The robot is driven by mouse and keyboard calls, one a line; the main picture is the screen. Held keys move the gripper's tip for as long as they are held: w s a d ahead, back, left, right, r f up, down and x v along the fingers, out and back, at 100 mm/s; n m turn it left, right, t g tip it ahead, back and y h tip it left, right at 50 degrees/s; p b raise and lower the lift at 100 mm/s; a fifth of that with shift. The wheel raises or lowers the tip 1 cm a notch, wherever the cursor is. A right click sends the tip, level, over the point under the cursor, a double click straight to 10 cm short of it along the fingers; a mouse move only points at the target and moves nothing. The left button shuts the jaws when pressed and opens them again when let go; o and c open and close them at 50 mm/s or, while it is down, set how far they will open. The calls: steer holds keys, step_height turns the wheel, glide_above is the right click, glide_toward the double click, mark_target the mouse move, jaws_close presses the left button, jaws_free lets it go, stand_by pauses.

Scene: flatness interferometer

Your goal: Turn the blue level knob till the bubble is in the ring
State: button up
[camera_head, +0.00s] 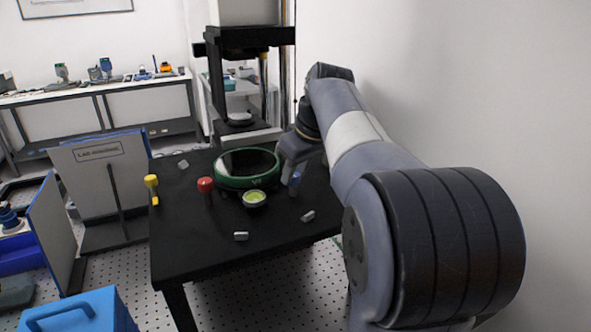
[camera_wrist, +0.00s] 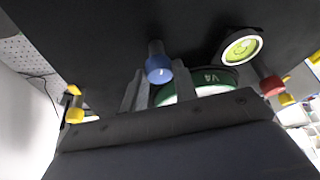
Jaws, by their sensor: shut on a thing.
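The blue level knob (camera_wrist: 159,68) stands at the table edge in the wrist view, its round end towards the camera. My gripper (camera_wrist: 142,92) is at this knob, shut on it; its grey fingers show beside and below the knob.
A green-rimmed round plate (camera_head: 248,180) marked V4 lies behind the level. A red knob (camera_head: 205,185) and a yellow knob (camera_head: 151,183) stand to the left on the black table (camera_head: 190,240). Small grey blocks lie around. The interferometer column (camera_head: 218,85) rises behind.

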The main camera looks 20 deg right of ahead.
steer(key=m, duration=0.2)
steer(key=m+h+p, duration=0.1)
steer(key=m, duration=0.1)
steer(key=shift+a+r+h, duration=0.15)
steer(key=shift+a+h, duration=0.05)
steer(key=shift+h, duration=0.1)
steer(key=shift+m+h+p, duration=0.85)
steer(key=shift+m+h, duration=0.05)
steer(key=shift+m, duration=1.3)
steer(key=o, duration=1)
steer(key=shift+c, duration=0.2)
steer(key=v, duration=1)
steer(key=shift+r, duration=0.3)
steer(key=shift+a, duration=0.1)
steer(key=x, duration=1.1)
steer(key=shift+s, duration=0.2)
